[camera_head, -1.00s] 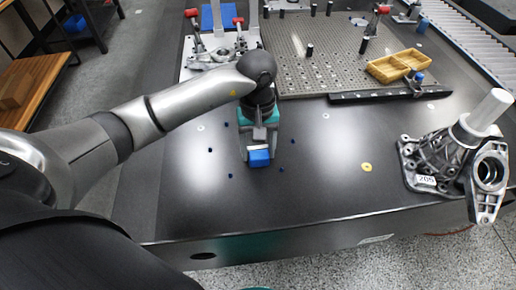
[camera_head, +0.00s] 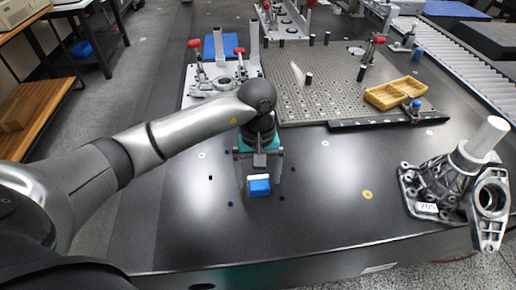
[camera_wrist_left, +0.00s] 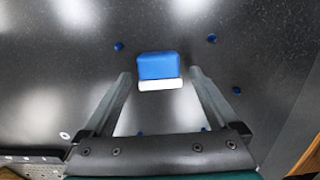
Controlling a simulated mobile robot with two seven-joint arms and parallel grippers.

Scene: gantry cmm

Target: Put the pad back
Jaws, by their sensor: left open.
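The pad, a small block with a blue part and a white part (camera_head: 260,187), appears to rest on the dark table top below my left gripper. My left gripper (camera_head: 260,186) points down with its fingers apart, one on each side of the pad. In the left wrist view the pad (camera_wrist_left: 158,67) sits between the two fingertips (camera_wrist_left: 160,76), with a visible gap on both sides. My right gripper is not in view.
Several small blue dots (camera_head: 230,204) surround the pad on the dark table (camera_head: 320,220). A metal casting (camera_head: 430,192) stands at the right, near a yellow ring (camera_head: 367,195). Behind are a perforated plate (camera_head: 310,95), a yellow tray (camera_head: 395,93) and a fixture (camera_head: 220,80).

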